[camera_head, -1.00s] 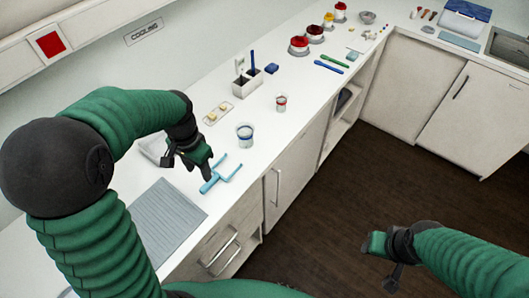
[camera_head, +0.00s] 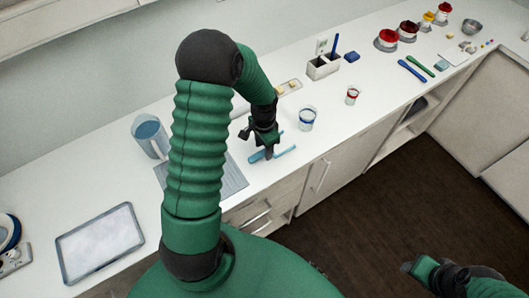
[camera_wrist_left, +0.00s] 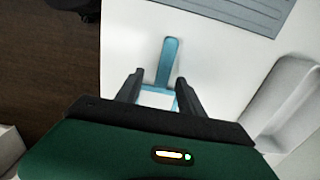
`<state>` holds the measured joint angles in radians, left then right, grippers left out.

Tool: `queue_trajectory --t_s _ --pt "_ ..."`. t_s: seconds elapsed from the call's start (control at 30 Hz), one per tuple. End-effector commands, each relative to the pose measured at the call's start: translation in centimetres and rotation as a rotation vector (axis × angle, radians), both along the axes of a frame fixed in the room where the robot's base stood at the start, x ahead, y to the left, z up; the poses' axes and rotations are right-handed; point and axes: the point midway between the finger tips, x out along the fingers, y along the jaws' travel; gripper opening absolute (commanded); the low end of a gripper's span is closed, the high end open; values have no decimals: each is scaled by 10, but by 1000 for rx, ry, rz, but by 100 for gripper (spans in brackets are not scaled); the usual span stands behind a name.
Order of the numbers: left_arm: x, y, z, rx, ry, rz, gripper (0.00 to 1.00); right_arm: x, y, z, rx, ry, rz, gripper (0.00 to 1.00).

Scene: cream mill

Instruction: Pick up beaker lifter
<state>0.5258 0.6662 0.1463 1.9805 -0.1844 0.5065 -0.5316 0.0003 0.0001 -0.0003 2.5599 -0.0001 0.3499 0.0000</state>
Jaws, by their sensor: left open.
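The beaker lifter is a light-blue forked tool (camera_head: 258,156) lying flat on the white counter near its front edge. In the head view my left gripper (camera_head: 268,150) is over it and hides its middle. In the left wrist view the lifter's handle (camera_wrist_left: 168,62) points away between the two open fingers of my left gripper (camera_wrist_left: 158,85), and its fork base lies between them. The lifter is not gripped. My right gripper (camera_head: 410,268) is at the lower right over the floor, away from the counter; its finger opening is unclear.
A grey ribbed mat (camera_head: 232,178) lies left of the lifter. A blue-banded beaker (camera_head: 307,119) stands close to its right, with a smaller red-banded beaker (camera_head: 352,95) beyond. A blue jug (camera_head: 150,136) and a tray (camera_head: 100,243) are further left. Open floor lies in front.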

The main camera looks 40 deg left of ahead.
Motion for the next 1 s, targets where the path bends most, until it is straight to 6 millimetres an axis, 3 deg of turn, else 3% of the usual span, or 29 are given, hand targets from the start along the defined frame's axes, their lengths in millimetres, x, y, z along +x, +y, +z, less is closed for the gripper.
queue_trajectory --t_s 0.13,0.37,0.7,1.0 --pt "0 0 -20 -1 2 2 45 0 0 4 0 0 1 46" --pt "1 -1 -22 2 0 1 44 0 0 3 0 0 1 46" --pt "0 0 -22 1 1 1 0 0 0 3 0 0 0 46" --pt "1 0 -22 1 1 1 0 0 0 3 0 0 1 46"
